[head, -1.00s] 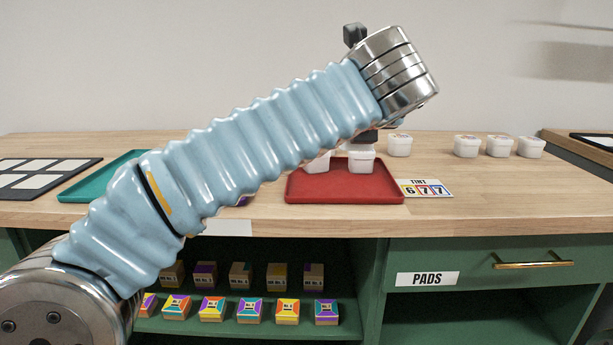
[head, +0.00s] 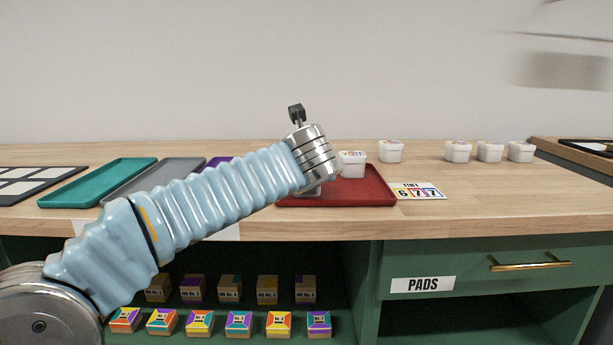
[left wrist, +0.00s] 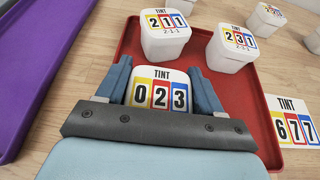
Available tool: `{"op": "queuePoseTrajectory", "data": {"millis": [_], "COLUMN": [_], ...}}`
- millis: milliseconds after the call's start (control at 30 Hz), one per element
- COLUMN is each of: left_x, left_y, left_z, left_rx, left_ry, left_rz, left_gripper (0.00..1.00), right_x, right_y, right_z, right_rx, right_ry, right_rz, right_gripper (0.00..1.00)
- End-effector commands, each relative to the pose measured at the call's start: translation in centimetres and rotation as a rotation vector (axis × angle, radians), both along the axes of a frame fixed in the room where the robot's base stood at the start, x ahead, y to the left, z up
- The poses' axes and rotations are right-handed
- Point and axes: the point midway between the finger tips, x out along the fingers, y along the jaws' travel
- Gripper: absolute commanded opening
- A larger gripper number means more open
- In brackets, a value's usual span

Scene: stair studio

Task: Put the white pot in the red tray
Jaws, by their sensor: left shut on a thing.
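A white pot labelled TINT 023 (left wrist: 160,96) is between the two fingers of my left gripper (left wrist: 158,68), which is shut on it, in the left wrist view. The pot is over the near part of the red tray (left wrist: 252,112); whether it touches the tray floor I cannot tell. The red tray also shows in the head view (head: 372,197), where my left wrist hides its left part and most of the gripper. Two other white pots, labelled 211 (left wrist: 165,38) and 231 (left wrist: 232,48), stand in the tray. My right gripper is not in view.
A TINT 677 card (head: 418,192) lies right of the tray. Several white pots stand behind and right, one just behind the tray (head: 391,151). Purple (left wrist: 42,60), grey (head: 120,190) and teal (head: 60,192) trays lie left.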

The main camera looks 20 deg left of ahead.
Motion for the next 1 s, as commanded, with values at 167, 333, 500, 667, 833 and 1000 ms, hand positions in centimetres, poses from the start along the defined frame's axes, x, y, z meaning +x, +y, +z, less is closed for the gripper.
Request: {"op": "queuePoseTrajectory", "data": {"millis": [167,333,500,667,833,1000], "left_x": [0.0,0.0,0.0,0.0,-0.5,-3.4], "left_y": [0.0,0.0,0.0,0.0,-0.2,-1.0], "left_z": [0.2,-0.1,-0.1,-0.1,0.5,1.8], "left_rx": [-0.001,-0.001,-0.001,-0.001,-0.001,-0.002], "left_ry": [-0.002,-0.001,-0.001,-0.001,-0.001,-0.004], "left_rz": [-0.001,0.000,0.000,0.000,-0.001,-0.002], "left_gripper": [0.33,0.74,0.92,0.92,0.92,0.92], "right_x": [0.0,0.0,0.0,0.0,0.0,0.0], "right_y": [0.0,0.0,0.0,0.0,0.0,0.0], "right_z": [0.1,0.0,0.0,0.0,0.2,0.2], "right_rx": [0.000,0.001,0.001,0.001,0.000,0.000], "right_ry": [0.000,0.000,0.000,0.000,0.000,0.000], "right_rz": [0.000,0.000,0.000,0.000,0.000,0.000], "right_gripper": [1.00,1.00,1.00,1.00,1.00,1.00]}}
